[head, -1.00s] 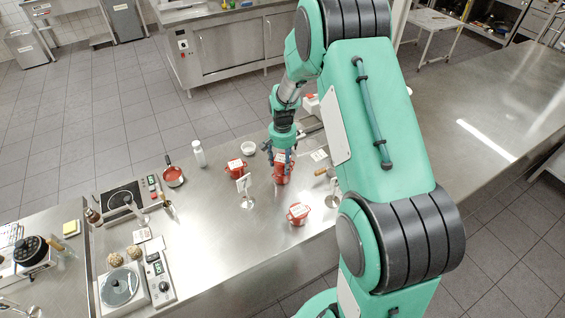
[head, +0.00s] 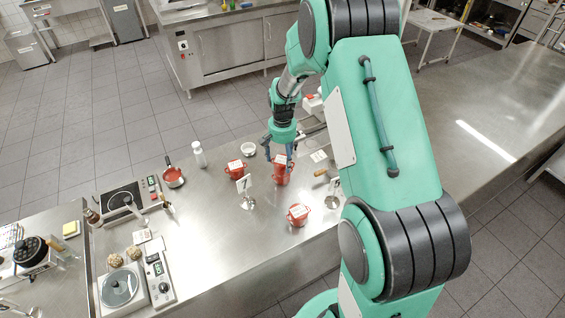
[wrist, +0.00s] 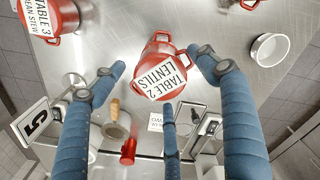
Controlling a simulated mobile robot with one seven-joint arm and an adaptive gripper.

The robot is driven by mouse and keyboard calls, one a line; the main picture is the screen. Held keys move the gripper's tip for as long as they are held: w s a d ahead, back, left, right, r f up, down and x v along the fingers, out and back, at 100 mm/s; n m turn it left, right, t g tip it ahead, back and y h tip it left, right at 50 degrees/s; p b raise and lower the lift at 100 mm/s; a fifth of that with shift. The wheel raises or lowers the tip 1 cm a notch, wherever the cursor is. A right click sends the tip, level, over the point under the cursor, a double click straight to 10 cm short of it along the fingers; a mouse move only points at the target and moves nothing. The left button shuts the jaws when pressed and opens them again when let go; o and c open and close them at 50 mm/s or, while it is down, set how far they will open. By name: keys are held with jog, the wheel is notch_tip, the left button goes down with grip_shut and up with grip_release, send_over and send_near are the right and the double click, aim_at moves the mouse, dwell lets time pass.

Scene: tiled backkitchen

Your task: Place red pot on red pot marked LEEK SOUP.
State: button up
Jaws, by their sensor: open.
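A red pot with a white label reading TABLE 2 LENTILS (wrist: 160,77) stands on the steel counter. It also shows in the head view (head: 281,165), where the red shape is taller than the other pots and looks like one pot on top of another. A second set of rim and handle shows behind it in the wrist view. No LEEK SOUP label is readable. My gripper (wrist: 156,62) is open above the labelled pot, its fingers spread around it and apart from it. It also shows over the pot in the head view (head: 278,146).
A red pot labelled TABLE 3, BEAN STEW (wrist: 62,14) stands nearby. Two more red pots show in the head view, one left (head: 235,173) and one nearer (head: 299,216). A number stand (head: 244,185), a white bowl (head: 248,149) and a white bottle (head: 199,156) are close by.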

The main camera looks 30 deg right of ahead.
notch_tip(320, 180, up, 9)
dwell(0.4)
jog(key=shift+r, duration=0.1)
dwell(0.4)
notch_tip(320, 180, up, 11)
jog(key=n+t, duration=0.1)
jog(key=n, duration=0.1)
send_over(282, 160)
jog(key=s+a, duration=0.5)
jog(key=s+a+r+n+t, duration=0.2)
jog(key=s+a+r, duration=0.3)
jog(key=s+r, duration=0.45)
jog(key=s+a+r+n+t, duration=0.1)
jog(key=s+a+r, duration=0.2)
jog(key=s, duration=0.6)
jog(key=s+a+r+n+t, duration=0.1)
jog(key=s+a+r+n, duration=0.1)
jog(key=s, duration=0.8)
jog(key=shift+s+a+r+t, duration=0.3)
jog(key=shift+a+r, duration=0.3)
jog(key=shift+a, duration=0.3)
jog(key=shift+f, duration=0.15)
